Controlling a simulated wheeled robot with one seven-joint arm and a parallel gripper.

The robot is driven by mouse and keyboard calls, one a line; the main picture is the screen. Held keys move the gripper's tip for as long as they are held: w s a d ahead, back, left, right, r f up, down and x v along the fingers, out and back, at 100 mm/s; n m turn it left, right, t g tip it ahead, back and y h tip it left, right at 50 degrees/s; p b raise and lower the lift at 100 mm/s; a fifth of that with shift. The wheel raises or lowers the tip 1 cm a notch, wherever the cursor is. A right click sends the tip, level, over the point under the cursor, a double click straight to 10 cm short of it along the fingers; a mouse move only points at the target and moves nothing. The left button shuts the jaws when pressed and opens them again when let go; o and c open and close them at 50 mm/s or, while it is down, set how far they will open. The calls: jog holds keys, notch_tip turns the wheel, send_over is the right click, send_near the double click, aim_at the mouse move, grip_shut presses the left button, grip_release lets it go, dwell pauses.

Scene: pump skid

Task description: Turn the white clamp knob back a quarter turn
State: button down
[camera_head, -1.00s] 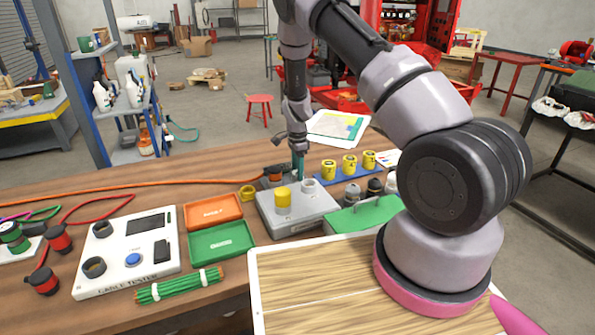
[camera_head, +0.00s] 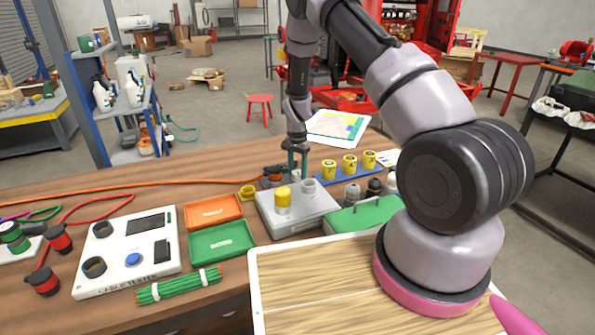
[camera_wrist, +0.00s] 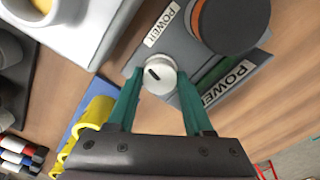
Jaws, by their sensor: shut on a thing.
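The white clamp knob (camera_wrist: 161,84) shows in the wrist view as a round pale cap with a short black mark, set on a grey block (camera_wrist: 205,63) with POWER labels. The mark slants toward the upper left. My gripper (camera_wrist: 159,78) has its teal fingers on both sides of the knob and is shut on it. In the head view my gripper (camera_head: 298,163) points down behind the grey box with the yellow cap; the knob cannot be made out there.
A dark round connector (camera_wrist: 232,22) with an orange ring sits close beside the knob. The grey box (camera_head: 300,216) with a yellow cap (camera_head: 283,197) stands in front. Yellow cups (camera_head: 349,165) on a blue strip stand to the right. An orange cable (camera_head: 150,184) runs left.

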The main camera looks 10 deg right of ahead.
aim_at(298, 172)
jog(key=n, duration=0.5)
jog(key=shift+n, duration=0.3)
jog(key=n, duration=0.5)
jog(key=shift+n, duration=0.3)
jog(key=shift+c, duration=1.4)
grip_release()
notch_tip(298, 172, up, 11)
